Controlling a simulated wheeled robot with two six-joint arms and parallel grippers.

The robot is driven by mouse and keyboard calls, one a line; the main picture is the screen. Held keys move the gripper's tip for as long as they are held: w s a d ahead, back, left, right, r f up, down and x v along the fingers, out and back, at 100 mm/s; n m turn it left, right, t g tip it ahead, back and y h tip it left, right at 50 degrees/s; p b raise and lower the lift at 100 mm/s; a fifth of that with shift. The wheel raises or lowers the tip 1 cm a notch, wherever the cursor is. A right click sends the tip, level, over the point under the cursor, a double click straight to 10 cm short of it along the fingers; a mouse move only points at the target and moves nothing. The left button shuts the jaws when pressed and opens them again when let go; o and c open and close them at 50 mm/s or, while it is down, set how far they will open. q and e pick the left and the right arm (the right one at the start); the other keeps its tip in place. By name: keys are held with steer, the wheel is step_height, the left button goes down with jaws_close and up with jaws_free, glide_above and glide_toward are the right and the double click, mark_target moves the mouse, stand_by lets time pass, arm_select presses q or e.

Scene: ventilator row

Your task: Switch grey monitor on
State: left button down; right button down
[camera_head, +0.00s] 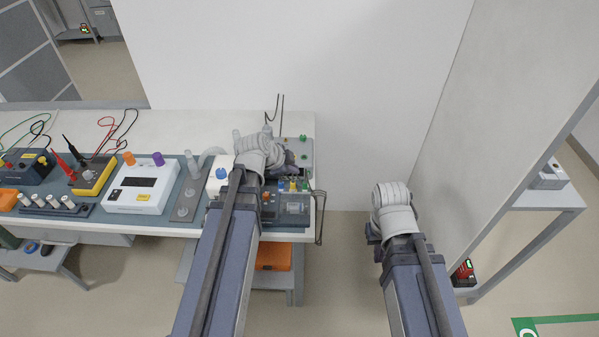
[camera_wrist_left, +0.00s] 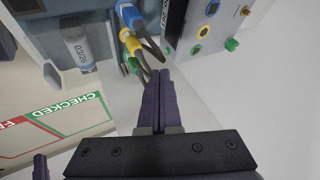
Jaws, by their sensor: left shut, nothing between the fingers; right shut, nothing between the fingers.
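The grey box (camera_head: 306,151) with green knobs, which I take for the grey monitor, stands at the right end of the table. In the left wrist view a grey panel (camera_wrist_left: 203,24) with blue, yellow and green fittings fills the upper right. I cannot tell which fitting is a switch. My left gripper (camera_head: 288,160) is at the box's front left; its wrist hides part of the box. In the left wrist view its fingers (camera_wrist_left: 158,78) are together and empty, just below the panel and cables. My right gripper (camera_head: 373,234) is right of the table, mostly hidden by its own wrist.
A white device (camera_head: 144,194) with orange and purple knobs stands left on the table. A yellow meter (camera_head: 94,177) and a dark box (camera_head: 28,165) stand further left. Blue, yellow and green plugs (camera_wrist_left: 131,40) with cables hang close to my left fingers. A wall is behind.

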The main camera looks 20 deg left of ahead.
mark_target(308, 173)
arm_select(q)
steer(key=b+x, duration=0.7)
steer(key=x, duration=0.2)
steer(key=shift+w+f, duration=0.15)
steer(key=shift+f, duration=0.2)
